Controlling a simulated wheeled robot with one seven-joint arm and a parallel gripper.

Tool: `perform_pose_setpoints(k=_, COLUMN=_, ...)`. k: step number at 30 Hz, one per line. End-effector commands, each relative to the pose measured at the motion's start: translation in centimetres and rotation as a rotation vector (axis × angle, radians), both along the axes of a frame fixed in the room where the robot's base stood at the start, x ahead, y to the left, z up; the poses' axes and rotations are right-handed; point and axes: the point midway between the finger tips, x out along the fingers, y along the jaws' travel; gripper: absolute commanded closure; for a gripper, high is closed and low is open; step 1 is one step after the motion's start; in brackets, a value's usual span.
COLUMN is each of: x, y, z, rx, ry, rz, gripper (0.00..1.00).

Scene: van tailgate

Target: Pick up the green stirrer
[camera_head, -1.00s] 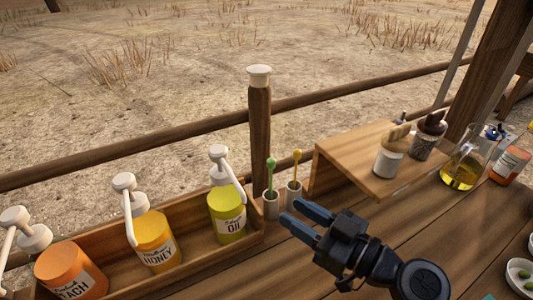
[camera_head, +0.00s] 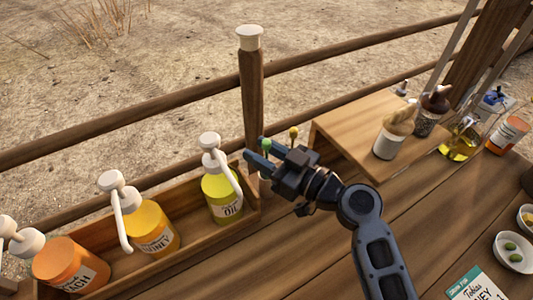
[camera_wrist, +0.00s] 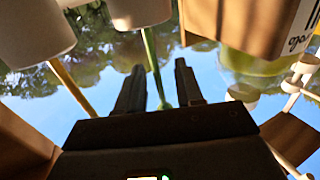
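The green stirrer (camera_head: 265,145) stands by the wooden post; only its round green head shows beside my fingers in the head view. In the wrist view its thin green stem (camera_wrist: 151,50) runs between my two fingers, nearer the left one, with its pale cup (camera_wrist: 138,12) beyond the tips. My gripper (camera_head: 257,151) is open around the stem, and I see no clear contact. It also shows in the wrist view (camera_wrist: 159,70). In the head view my fingers hide most of the stirrer and its cup.
A yellow stirrer (camera_head: 293,133) stands close by on the right. The oil bottle (camera_head: 222,196) with a white pump stands to the left in a wooden tray (camera_head: 236,229). A raised wooden shelf (camera_head: 345,132) holding shakers is to the right.

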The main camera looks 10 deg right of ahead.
Motion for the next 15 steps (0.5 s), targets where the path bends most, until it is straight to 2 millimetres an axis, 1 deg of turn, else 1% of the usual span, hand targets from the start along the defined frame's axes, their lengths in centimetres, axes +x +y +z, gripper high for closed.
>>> perform_pose_setpoints(k=3, x=0.54, y=0.59, z=0.02, rx=0.001, ry=0.001, rz=0.001, gripper=0.64)
perform_pose_setpoints(k=10, x=0.57, y=0.62, z=-0.08, rx=0.001, ry=0.001, rz=0.0, gripper=0.64)
perform_pose_setpoints(k=15, x=0.57, y=0.6, z=-0.07, rx=0.0, ry=0.0, rz=0.0, gripper=0.8)
